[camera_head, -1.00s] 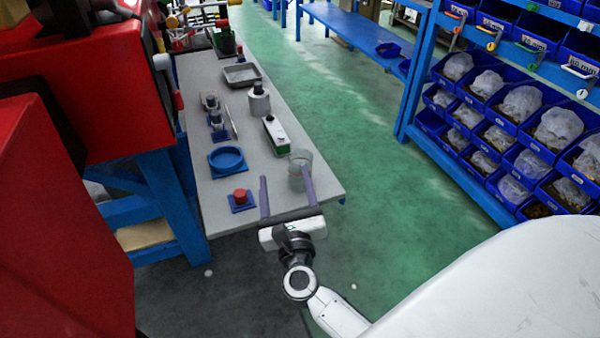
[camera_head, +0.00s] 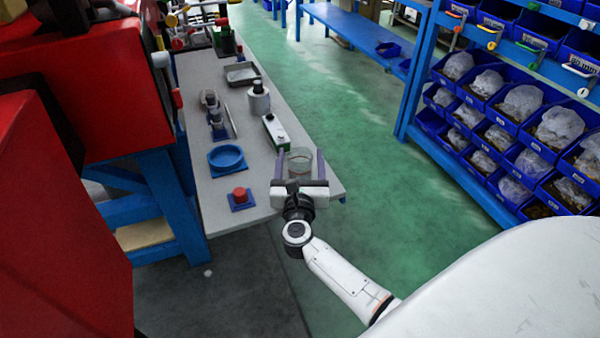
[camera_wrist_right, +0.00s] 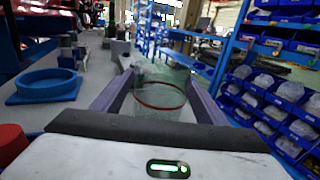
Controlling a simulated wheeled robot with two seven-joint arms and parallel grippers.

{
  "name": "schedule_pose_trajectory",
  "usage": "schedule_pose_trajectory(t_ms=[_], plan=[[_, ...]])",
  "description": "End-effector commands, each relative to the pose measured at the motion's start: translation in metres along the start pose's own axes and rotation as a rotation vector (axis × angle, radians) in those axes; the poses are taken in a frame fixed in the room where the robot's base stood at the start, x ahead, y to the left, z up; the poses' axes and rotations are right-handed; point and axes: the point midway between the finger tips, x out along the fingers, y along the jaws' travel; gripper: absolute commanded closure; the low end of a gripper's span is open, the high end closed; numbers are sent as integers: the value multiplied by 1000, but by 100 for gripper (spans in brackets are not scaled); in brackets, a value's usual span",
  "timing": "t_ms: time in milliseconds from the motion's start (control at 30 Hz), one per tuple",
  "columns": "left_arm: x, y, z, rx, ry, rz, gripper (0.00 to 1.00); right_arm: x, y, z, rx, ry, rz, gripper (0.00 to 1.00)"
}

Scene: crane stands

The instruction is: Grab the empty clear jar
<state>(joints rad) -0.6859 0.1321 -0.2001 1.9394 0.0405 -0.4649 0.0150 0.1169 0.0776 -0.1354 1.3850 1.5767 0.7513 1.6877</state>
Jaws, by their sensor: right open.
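The clear jar (camera_head: 300,161) stands upright near the front right end of the grey table. It looks empty, with a reddish ring near its rim. My right gripper (camera_head: 300,165) is open, with one finger on each side of the jar. In the right wrist view the jar (camera_wrist_right: 160,100) shows between the two fingers (camera_wrist_right: 158,92). I cannot tell whether either finger touches it. The jar's lower part is hidden behind the gripper body in the head view. My left gripper is not in view.
A red machine (camera_head: 100,90) stands left. Blue bin shelves (camera_head: 500,110) stand right.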

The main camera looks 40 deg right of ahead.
Motion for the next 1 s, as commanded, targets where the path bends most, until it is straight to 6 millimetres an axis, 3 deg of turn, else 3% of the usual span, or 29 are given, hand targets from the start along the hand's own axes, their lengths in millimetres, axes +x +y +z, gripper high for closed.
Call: schedule_pose_trajectory(t_ms=[300,600,833,1000], plan=[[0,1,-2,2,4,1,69,8,0,0,0,1,0,33],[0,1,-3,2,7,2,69,8,0,0,0,0,0,78],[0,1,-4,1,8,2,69,8,0,2,1,0,0,78],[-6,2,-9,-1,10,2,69,7,0,26,5,-1,-1,78]])
